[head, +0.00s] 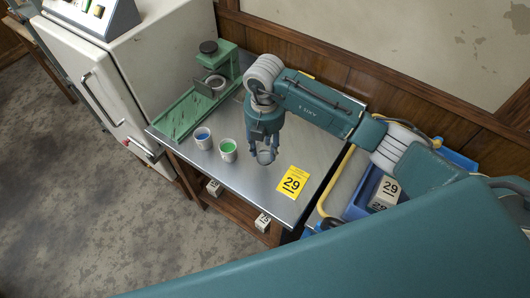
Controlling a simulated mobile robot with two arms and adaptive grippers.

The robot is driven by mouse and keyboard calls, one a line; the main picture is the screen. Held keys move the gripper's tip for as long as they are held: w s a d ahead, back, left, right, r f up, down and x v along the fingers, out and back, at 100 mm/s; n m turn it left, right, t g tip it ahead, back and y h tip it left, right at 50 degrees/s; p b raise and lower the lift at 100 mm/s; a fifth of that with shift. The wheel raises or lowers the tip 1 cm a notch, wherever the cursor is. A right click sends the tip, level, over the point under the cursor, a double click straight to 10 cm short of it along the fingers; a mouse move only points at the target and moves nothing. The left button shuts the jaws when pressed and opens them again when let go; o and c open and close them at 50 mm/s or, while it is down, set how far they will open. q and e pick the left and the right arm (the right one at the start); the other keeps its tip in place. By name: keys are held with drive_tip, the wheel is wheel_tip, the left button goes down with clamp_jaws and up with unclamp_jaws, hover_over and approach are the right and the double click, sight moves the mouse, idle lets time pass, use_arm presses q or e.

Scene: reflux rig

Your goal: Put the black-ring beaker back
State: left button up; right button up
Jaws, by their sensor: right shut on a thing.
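My right gripper (265,146) reaches in from the right and points down over the steel table (255,188). It is shut on a small greyish beaker (266,157), which shows just below the fingers. The fingers hide part of this beaker, and I cannot make out a black ring on it. I cannot tell whether its base touches the table. Two other small cups stand upright to its left, one with blue inside (202,139) and one with green inside (228,151). My left gripper is not in view.
A green stand (181,110) with a black-topped part is at the table's back left. A yellow card marked 29 (293,182) lies near the right edge. A white cabinet (120,75) stands left. A blue bin (361,203) holding a marked box (385,194) is right.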

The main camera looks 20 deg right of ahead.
sight(265, 156)
wheel_tip(265, 156, down, 4)
drive_tip(key=shift+s+r+p, duration=0.1)
drive_tip(key=shift+r+p, duration=0.1)
drive_tip(key=shift+p, duration=0.2)
drive_tip(key=shift+f, duration=0.25)
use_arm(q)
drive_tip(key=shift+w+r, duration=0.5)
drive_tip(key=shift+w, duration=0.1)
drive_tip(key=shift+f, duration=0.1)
use_arm(e)
drive_tip(key=shift+f, duration=0.2)
drive_tip(key=o, duration=1.2)
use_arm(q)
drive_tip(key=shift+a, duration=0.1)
